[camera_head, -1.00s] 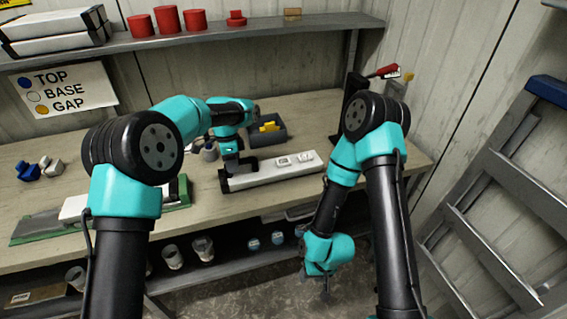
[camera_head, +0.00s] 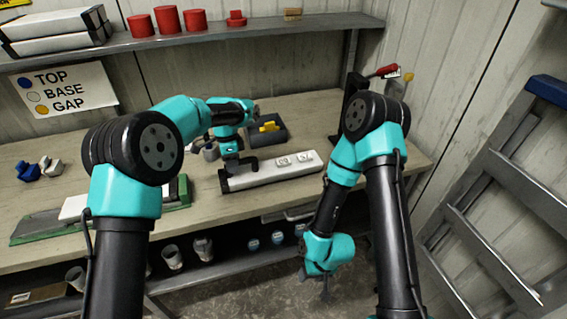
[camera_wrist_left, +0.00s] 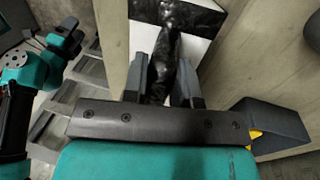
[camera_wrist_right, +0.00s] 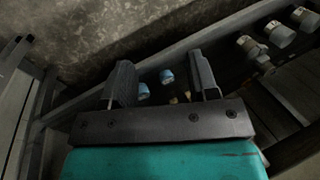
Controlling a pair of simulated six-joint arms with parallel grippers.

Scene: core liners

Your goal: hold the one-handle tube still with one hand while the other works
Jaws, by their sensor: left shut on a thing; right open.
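A long white tube (camera_head: 275,174) with a dark near-left end lies on the bench in the head view. Two small pale pieces sit on its top. My left gripper (camera_head: 238,168) is over its left part. In the left wrist view its fingers (camera_wrist_left: 160,80) are closed on a glossy black handle-like part (camera_wrist_left: 163,62), with white surface beyond it. How that part joins the tube is not clear. My right gripper (camera_head: 326,292) hangs low in front of the bench, off the tube. The right wrist view shows its fingers (camera_wrist_right: 162,84) apart and empty.
A dark grey bin (camera_head: 269,141) with yellow inside stands behind the tube. A green-edged tray (camera_head: 30,232) and blue and white pieces (camera_head: 28,171) lie at left. Cups (camera_head: 172,257) stand on the shelf below. A ladder (camera_head: 490,170) leans at right.

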